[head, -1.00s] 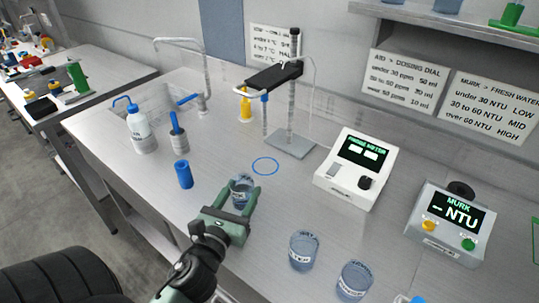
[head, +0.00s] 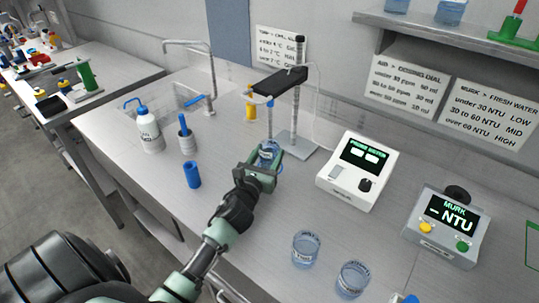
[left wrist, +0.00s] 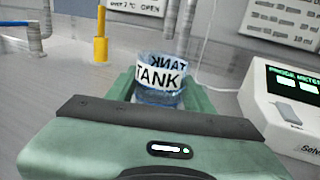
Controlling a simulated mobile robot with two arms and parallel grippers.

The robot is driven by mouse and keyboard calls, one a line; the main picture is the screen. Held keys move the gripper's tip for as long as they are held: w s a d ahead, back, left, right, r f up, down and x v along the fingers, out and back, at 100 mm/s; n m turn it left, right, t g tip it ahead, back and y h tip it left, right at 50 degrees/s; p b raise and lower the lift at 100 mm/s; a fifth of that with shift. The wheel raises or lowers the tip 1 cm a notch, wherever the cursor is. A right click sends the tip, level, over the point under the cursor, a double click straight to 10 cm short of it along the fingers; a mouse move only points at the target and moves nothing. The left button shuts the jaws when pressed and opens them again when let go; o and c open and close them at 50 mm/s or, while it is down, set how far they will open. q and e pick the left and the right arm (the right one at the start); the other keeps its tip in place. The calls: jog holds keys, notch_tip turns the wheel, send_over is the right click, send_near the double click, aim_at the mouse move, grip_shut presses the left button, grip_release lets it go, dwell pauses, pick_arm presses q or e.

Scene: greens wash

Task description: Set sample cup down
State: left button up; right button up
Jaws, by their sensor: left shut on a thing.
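The sample cup (head: 268,151) is clear with bluish contents and sits upright between the fingers of my left gripper (head: 265,163). In the left wrist view the cup (left wrist: 160,77) has a white band reading TANK, and the green gripper is shut on it. In the head view the cup is just in front of the probe stand (head: 292,140), below its black arm. I cannot tell whether the cup's base touches the bench. My right gripper is not in view.
The probe meter (head: 355,172) stands right of the gripper, and the MURK meter (head: 440,225) farther right. Two other cups (head: 306,249) (head: 353,279) stand at the front. A blue cylinder (head: 192,174), a wash bottle (head: 149,131) and a sink (head: 172,101) are left.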

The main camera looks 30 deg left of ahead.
pick_arm(q)
jog(key=shift+w+a+f, duration=0.1)
jog(key=shift+w+f, duration=0.3)
jog(key=shift+w, duration=0.2)
jog(key=shift+f, duration=0.25)
jog(key=shift+s, duration=0.1)
jog(key=shift+f, duration=0.1)
jog(key=shift+f, duration=0.1)
jog(key=o, duration=1.5)
jog(key=shift+c, duration=0.2)
